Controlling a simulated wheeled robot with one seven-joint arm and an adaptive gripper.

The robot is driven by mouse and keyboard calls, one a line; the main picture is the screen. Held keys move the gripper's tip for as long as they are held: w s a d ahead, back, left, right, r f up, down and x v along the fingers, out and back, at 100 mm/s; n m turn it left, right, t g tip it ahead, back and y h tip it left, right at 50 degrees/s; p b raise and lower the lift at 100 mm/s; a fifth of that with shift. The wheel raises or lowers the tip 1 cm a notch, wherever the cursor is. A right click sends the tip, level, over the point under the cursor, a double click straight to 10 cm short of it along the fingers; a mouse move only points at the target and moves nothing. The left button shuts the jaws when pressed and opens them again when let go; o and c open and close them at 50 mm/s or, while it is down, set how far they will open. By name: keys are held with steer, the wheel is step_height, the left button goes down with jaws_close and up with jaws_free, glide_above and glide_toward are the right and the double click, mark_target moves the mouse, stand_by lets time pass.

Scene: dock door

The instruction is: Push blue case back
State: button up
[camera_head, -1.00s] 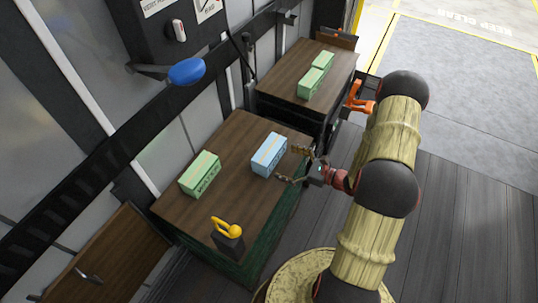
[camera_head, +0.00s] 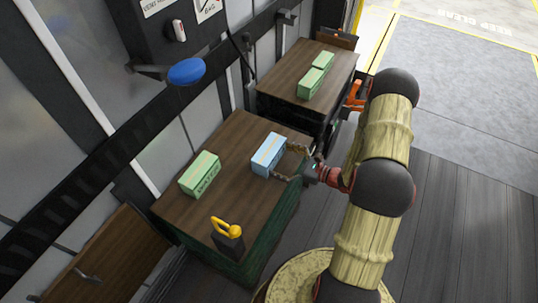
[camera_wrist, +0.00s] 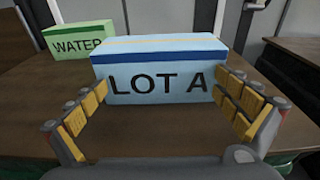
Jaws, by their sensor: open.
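The blue case (camera_head: 268,154) stands upright on the near wooden-topped table (camera_head: 226,142), close to its right edge. The wrist view shows its front face, marked LOT A (camera_wrist: 158,84), squarely ahead. My gripper (camera_head: 283,163) is at the case's right side in the head view. It is open and empty, and its two padded fingers (camera_wrist: 165,103) spread toward the left and right ends of the front face. I cannot tell whether the fingertips touch the case.
A green WATER box (camera_head: 200,174) stands left of the case and also shows in the wrist view (camera_wrist: 80,40). A yellow-handled dark block (camera_head: 228,236) sits at the front edge. A second table (camera_head: 300,62) holds green boxes (camera_head: 316,76).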

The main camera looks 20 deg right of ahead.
steer(key=shift+r+b+x, duration=0.25)
steer(key=shift+r+x, duration=0.2)
steer(key=shift+x, duration=2.6)
steer(key=shift+r+b+x, duration=0.3)
steer(key=shift+r+x, duration=0.15)
steer(key=shift+x, duration=2.55)
steer(key=shift+r+b+x, duration=0.25)
steer(key=shift+r+x, duration=0.25)
steer(key=shift+x, duration=2.55)
steer(key=shift+f+p+v, duration=0.1)
steer(key=shift+f+v, duration=0.05)
steer(key=shift+v, duration=0.95)
steer(key=shift+f+p+v, duration=0.15)
steer(key=shift+f+v, duration=0.05)
steer(key=shift+v, duration=0.9)
steer(key=shift+f+p+v, duration=0.1)
steer(key=shift+f+v, duration=0.05)
steer(key=shift+v, duration=0.95)
steer(key=shift+r, duration=0.1)
